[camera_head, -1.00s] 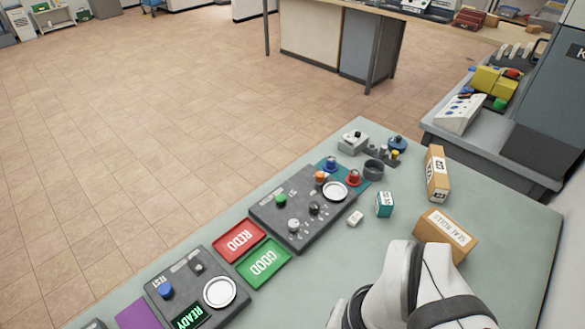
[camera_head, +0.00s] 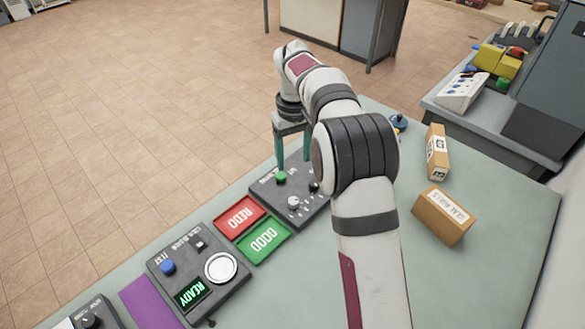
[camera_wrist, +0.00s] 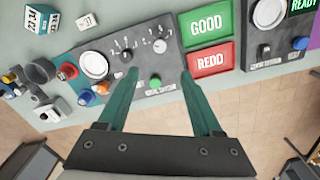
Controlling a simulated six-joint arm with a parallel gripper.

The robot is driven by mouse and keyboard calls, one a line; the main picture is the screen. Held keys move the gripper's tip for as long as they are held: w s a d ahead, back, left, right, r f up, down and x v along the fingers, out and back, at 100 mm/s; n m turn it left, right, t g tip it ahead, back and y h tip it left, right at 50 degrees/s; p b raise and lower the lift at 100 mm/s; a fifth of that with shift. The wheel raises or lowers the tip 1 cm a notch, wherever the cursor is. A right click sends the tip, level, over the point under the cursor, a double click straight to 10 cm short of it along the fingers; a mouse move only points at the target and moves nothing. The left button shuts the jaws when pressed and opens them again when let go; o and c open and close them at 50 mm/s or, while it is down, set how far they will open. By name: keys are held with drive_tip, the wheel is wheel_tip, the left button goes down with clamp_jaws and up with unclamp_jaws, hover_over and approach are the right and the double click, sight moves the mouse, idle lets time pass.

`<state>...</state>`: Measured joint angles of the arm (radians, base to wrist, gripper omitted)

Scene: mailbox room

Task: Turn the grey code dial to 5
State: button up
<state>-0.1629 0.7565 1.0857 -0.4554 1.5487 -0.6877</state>
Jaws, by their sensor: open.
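The grey dial (camera_head: 294,203) sits on a dark grey control panel (camera_head: 262,190), with small marks around it. It also shows in the wrist view (camera_wrist: 160,46), beside a black knob (camera_wrist: 126,56) and beyond a green button (camera_wrist: 155,81). My gripper (camera_head: 294,165) is open and empty above the panel's far side, near the green button. In the wrist view its two teal fingers (camera_wrist: 159,72) point toward the panel, with the green button between them and the grey dial beyond their tips. The dial's exact setting is too small to read.
Red REDO (camera_wrist: 210,60) and green GOOD (camera_wrist: 208,27) trays lie beside the panel. A second panel with a READY display (camera_head: 192,294) stands at lower left. Cartons (camera_head: 443,215) stand at right. My arm hides part of the table.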

sight(294, 200)
wheel_tip(294, 200, down, 15)
drive_tip(key=shift+f, duration=0.2)
clamp_jaws()
idle(0.3)
